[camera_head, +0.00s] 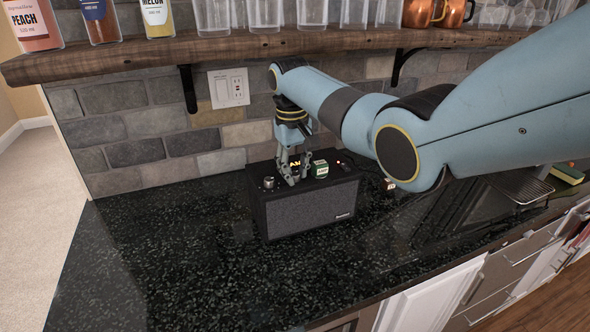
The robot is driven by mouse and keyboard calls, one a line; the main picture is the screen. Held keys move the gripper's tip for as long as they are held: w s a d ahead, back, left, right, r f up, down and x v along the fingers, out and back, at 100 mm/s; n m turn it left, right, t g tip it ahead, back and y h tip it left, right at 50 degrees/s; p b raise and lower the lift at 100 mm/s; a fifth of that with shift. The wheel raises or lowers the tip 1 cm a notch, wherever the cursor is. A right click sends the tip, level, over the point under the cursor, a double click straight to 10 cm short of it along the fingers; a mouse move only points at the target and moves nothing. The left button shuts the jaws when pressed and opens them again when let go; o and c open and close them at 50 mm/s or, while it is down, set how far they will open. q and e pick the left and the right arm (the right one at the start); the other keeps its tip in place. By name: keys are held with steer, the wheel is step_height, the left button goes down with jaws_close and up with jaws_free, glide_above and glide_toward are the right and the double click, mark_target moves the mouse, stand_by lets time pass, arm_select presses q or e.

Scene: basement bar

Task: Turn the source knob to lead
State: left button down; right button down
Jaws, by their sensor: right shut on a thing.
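A black amplifier-like box (311,207) with a grey mesh front stands on the dark counter. Its top carries controls. A silver knob (268,182) sits at the left of the top, and a small green and white piece (319,169) sits right of my gripper. My right gripper (291,180) points down onto the top between these two. It is shut on a small knob that its fingers mostly hide. I cannot read any label to tell which setting the knob points to. My left gripper is not in view.
A wooden shelf (180,57) with bottles, glasses and copper mugs (424,12) hangs above the arm. The speckled counter (170,240) is clear at the left and front. A yellow-green sponge (567,174) lies far right.

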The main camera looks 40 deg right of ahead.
steer(key=shift+m, duration=0.9)
steer(key=c, duration=1.1)
jaws_free()
steer(key=r, duration=1.2)
steer(key=shift+w+a, duration=0.1)
steer(key=shift+a, duration=0.2)
